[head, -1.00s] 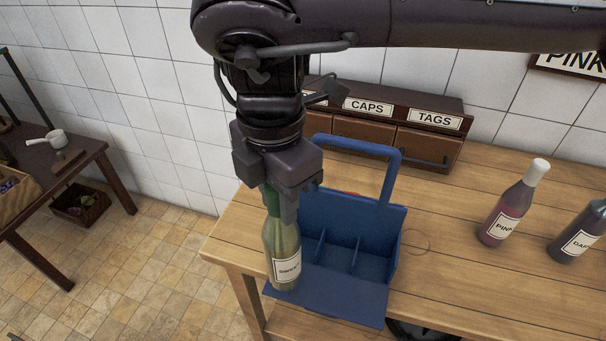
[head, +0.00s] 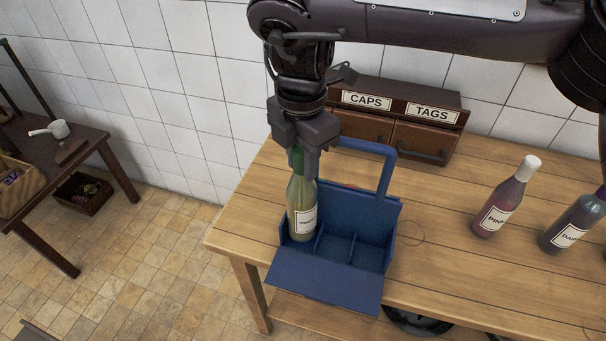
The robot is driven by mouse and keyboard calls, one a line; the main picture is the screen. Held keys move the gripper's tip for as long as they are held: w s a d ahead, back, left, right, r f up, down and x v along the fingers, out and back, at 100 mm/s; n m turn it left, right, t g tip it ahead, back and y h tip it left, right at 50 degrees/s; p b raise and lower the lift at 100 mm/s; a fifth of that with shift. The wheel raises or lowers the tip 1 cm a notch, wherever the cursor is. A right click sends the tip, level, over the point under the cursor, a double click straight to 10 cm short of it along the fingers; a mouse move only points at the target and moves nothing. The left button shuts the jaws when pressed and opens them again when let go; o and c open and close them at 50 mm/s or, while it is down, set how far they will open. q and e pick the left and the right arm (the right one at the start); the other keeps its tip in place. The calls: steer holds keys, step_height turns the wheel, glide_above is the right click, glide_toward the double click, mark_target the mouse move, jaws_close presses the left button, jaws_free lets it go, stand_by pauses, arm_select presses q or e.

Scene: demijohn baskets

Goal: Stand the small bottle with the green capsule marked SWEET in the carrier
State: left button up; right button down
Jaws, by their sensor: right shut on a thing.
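The small bottle with the green capsule (head: 302,205) is pale and upright, with a white label too small to read surely. It is at the left compartment of the blue carrier (head: 325,282), its lower part behind the carrier's front edge. I cannot tell whether its base touches the carrier's floor. My right gripper (head: 304,157) is shut on the bottle's neck from above and hides part of the capsule. The carrier's middle and right compartments look empty. My left gripper is not in view.
A bottle marked PINK (head: 501,203) with a white capsule and a dark bottle (head: 575,224) stand to the right on the wooden table (head: 440,255). A drawer box (head: 392,128) marked CAPS and TAGS is behind the carrier. The carrier's handle (head: 387,172) rises right of my gripper.

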mark_target(302, 176)
steer(key=shift+f+p, duration=0.7)
steer(key=shift+f, duration=1.25)
steer(key=shift+w+f+p, duration=0.15)
steer(key=shift+p, duration=0.25)
steer(key=shift+w+f, duration=0.1)
steer(key=shift+f, duration=0.1)
steer(key=shift+f, duration=0.1)
steer(key=shift+f, duration=0.1)
steer(key=c, duration=1.1)
jaws_free()
steer(key=shift+d, duration=0.1)
